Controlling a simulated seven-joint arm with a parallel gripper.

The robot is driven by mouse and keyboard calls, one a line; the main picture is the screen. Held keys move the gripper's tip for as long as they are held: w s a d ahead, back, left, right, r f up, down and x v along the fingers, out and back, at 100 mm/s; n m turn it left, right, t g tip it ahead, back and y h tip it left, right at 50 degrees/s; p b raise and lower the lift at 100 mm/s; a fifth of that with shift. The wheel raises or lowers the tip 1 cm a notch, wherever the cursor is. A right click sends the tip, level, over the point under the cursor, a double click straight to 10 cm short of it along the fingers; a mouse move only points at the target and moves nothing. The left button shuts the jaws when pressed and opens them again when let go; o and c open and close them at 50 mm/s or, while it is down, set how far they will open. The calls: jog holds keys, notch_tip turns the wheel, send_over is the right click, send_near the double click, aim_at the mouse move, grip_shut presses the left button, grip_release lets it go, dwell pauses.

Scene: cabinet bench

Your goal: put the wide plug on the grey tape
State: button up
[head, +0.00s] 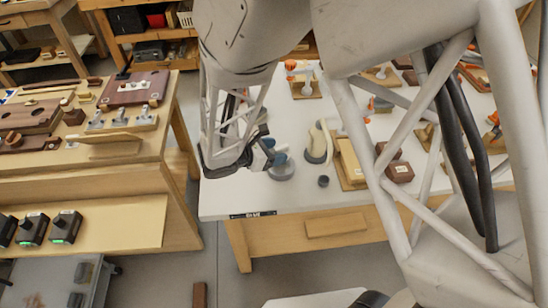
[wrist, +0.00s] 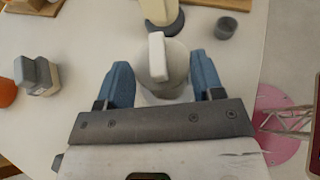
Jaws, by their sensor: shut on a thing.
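My gripper (head: 275,155) is low over the left part of the white table. In the wrist view its two blue fingers (wrist: 162,82) stand on either side of a pale round piece (wrist: 178,70) with a white upright bar (wrist: 157,58); I take this to be the wide plug, held between them. In the head view a grey disc-like thing (head: 283,174) shows right under the fingers. It may be the grey tape or the lower part of the held piece; I cannot tell which. The fingers hide part of it.
A small dark grey cup (head: 323,181) stands close to the right of my gripper. A cream, curved piece on a dark round base (head: 317,150) stands behind it. Wooden blocks (head: 398,171) lie further right.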

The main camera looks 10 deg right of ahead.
jog(key=shift+f, duration=0.1)
jog(key=shift+f, duration=1.65)
jog(key=shift+f, duration=0.15)
jog(key=o, duration=0.9)
jog(key=shift+a+r, duration=0.1)
jog(key=shift+r, duration=0.1)
jog(key=v, duration=1.2)
jog(key=shift+s, duration=0.1)
